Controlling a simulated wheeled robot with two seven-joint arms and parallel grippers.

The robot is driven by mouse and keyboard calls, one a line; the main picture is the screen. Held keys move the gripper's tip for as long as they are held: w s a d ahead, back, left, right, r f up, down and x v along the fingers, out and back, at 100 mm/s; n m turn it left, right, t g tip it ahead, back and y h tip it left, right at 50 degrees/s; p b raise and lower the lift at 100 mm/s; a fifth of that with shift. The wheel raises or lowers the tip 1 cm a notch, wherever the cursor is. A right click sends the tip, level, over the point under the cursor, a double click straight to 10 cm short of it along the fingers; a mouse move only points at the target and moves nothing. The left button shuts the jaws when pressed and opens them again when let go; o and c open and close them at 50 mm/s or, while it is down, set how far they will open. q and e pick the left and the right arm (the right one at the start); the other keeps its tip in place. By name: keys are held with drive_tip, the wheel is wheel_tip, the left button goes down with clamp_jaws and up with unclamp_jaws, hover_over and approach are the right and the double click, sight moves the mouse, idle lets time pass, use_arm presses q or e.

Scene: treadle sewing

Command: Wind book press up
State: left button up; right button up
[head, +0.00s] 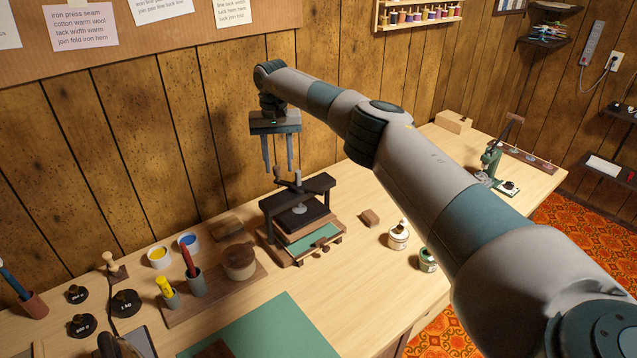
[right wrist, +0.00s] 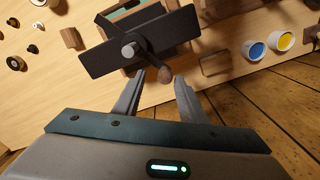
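The book press (head: 300,207) stands on the wooden table near the back wall. It has a dark frame, a central screw and a dark cross handle (head: 293,181) on top. My right gripper (head: 279,168) hangs above the press, fingers pointing down and apart. In the right wrist view its fingers (right wrist: 160,80) stand on either side of the knob's near side, with nothing clearly held between them. My left gripper is not clearly visible.
Yellow (head: 159,256) and blue (head: 188,243) paint pots and a round wooden box (head: 240,261) stand left of the press. A green mat (head: 265,330) lies in front.

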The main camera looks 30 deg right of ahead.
drive_tip(key=shift+r+p, duration=1.25)
drive_tip(key=shift+r, duration=1.1)
